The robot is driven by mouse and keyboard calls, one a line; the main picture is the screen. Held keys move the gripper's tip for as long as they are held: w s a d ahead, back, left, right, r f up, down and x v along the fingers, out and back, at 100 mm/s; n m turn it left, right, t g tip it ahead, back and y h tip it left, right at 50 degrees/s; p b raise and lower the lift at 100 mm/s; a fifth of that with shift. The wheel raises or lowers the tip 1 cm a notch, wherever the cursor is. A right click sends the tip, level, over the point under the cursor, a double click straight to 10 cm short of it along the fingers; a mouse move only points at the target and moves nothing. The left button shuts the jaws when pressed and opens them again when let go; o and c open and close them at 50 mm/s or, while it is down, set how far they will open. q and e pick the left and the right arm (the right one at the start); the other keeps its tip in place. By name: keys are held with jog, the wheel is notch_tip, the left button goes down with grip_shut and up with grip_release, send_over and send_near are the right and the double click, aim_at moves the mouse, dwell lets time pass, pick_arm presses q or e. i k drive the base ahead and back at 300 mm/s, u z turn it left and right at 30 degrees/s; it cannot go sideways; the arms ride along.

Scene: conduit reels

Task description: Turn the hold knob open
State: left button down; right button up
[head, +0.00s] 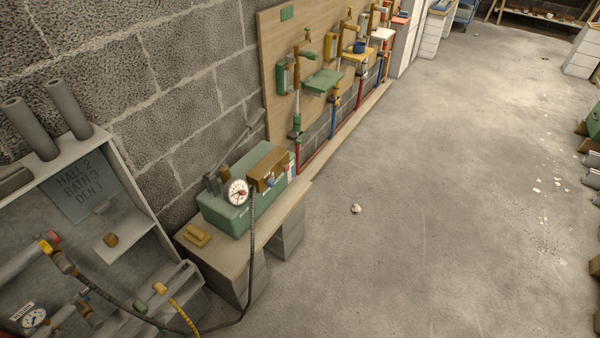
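No knob in the head view can be read as the hold knob. A green pump-like box (230,215) with a brown top part stands on a low wooden bench. A white round gauge (238,193) is on its front, and a small blue fitting (270,182) shows beside the brown part. A dark hose (249,270) runs from the gauge area down to the cabinet at left. In that cabinet are a yellow-and-red fitting (46,246), a small yellow knob-like piece (160,288) and a second gauge (34,317). Neither of my grippers is in view.
The grey cabinet (150,222) with a lettered plate (80,190) fills the lower left. A wooden pipe board (281,60) stands against the block wall behind the bench (225,255). The concrete floor (420,190) to the right is mostly clear, with a small pale lump (355,209).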

aim_at(271, 182)
jog(key=u, duration=0.4)
jog(key=i, duration=0.9)
jog(key=u, duration=0.75)
